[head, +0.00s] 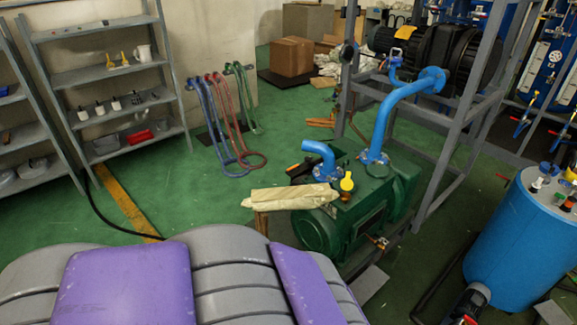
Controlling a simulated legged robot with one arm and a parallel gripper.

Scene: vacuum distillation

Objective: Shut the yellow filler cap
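The yellow filler cap (347,183) is on top of the green pump (365,215), right of the picture's middle. It is small in the head view. A round yellow part appears to stand up above a lower yellow part, as if the lid is raised, but the hinge is too small to make out. My gripper is not in view, and nothing is touching the cap.
A blue elbow pipe (322,158) and a taller blue pipe (393,105) rise beside the cap. Grey frame posts (455,120) and a blue tank (525,240) stand right. Green floor (200,200) is open left.

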